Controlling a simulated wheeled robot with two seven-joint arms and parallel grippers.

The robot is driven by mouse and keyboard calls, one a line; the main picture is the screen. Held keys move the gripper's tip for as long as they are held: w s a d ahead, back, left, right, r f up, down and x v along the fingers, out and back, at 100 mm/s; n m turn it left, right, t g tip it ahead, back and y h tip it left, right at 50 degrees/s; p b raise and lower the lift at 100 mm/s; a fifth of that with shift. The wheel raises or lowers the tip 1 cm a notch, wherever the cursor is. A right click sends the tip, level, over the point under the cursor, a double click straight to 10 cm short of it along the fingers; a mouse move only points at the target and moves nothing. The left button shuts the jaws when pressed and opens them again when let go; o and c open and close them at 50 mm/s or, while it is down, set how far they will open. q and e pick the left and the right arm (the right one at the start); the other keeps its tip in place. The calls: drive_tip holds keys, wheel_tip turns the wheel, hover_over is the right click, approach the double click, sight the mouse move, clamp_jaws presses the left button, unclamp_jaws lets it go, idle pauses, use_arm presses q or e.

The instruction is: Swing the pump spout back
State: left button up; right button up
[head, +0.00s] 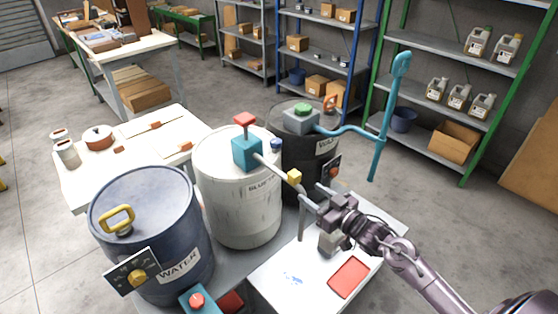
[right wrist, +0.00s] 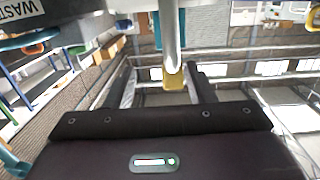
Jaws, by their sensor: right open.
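The pump (head: 247,151) has a teal body and a red top knob and stands on the lid of a white drum (head: 240,205). Its grey spout (head: 270,167) points toward the lower right and ends in a yellow piece (head: 294,176). My right gripper (head: 311,193) is open, its fingertips close to the yellow end. In the right wrist view the spout (right wrist: 169,40) comes down from the top, and its yellow end (right wrist: 173,78) appears between the two spread fingers (right wrist: 162,82). Whether a finger touches it, I cannot tell. My left gripper is not in view.
A blue water drum (head: 150,225) stands at left. A dark waste drum (head: 310,170) behind carries a grey fitting and a teal pipe (head: 350,130) rising at right. A white table with a red tray (head: 349,277) lies below my right arm. Shelves stand behind.

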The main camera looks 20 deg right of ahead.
sight(290, 172)
drive_tip(key=shift+n+y, duration=0.3)
drive_tip(key=shift+y, duration=0.1)
drive_tip(key=r, duration=0.1)
drive_tip(key=a+r, duration=0.1)
drive_tip(key=w+r, duration=0.1)
drive_tip(key=shift+w+a+r, duration=0.1)
drive_tip(key=shift+a+r, duration=0.2)
drive_tip(key=shift+a, duration=0.1)
drive_tip(key=shift+w+a+r+p, duration=0.35)
drive_tip(key=shift+w+a, duration=0.05)
drive_tip(key=shift+w, duration=0.2)
drive_tip(key=x, duration=0.2)
drive_tip(key=p+x, duration=0.1)
drive_tip(key=x, duration=0.1)
drive_tip(key=shift+w+d+f, duration=0.1)
drive_tip(key=shift+w+f, duration=0.1)
drive_tip(key=shift+w, duration=0.65)
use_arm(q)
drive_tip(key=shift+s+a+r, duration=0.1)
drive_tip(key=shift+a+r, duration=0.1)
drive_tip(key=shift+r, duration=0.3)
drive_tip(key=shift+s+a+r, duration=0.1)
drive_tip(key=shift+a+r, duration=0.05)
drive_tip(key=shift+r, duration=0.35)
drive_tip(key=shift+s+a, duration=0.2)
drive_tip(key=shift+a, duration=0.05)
use_arm(e)
clamp_jaws()
